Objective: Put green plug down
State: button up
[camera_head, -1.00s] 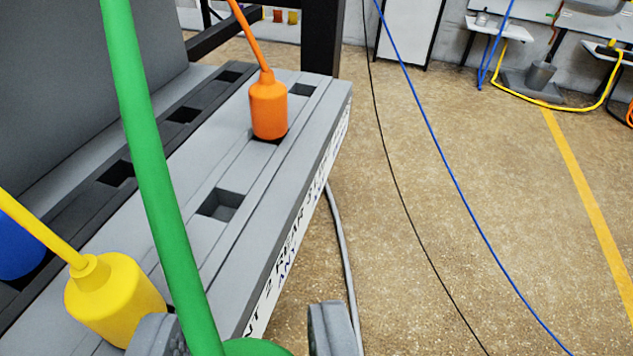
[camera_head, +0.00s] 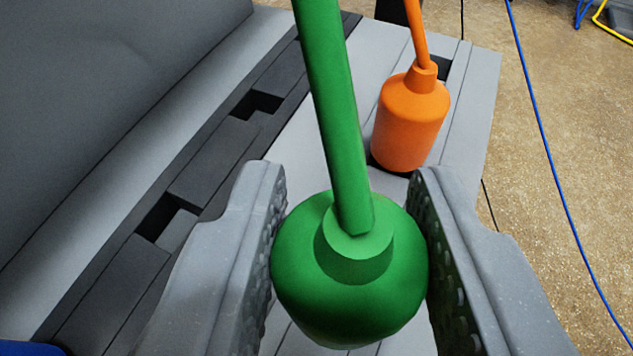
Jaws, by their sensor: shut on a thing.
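The green plug (camera_head: 345,290) is round and bulbous, with a collar and a thick green cable (camera_head: 333,110) rising from its top. My gripper (camera_head: 348,255) is shut on it, one grey textured finger on each side. The plug is over the light grey socket panel (camera_head: 300,150). Its lower end is hidden, so I cannot tell whether it touches the panel or sits in a socket. The orange plug (camera_head: 408,125) stands upright in the panel just beyond the green plug, slightly right.
Dark square openings (camera_head: 257,104) line the dark strip on the left. A grey wall (camera_head: 110,90) rises beyond it. One opening shows behind the orange plug. A blue cable (camera_head: 550,150) hangs over the floor (camera_head: 520,130) at right. A blue thing (camera_head: 30,349) shows at lower left.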

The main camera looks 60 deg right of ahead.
aim_at(334, 348)
jog(key=shift+w+d, duration=0.15)
jog(key=shift+w+d+f, duration=0.1)
jog(key=shift+f, duration=0.25)
jog(key=shift+f+b, duration=0.7)
jog(key=shift+f, duration=0.65)
jog(key=shift+f, duration=0.35)
jog(key=o, duration=1)
jog(key=shift+c, duration=0.2)
jog(key=shift+r, duration=0.1)
jog(key=shift+r, duration=0.3)
jog(key=p+v, duration=0.2)
jog(key=v, duration=1)
jog(key=shift+f, duration=0.15)
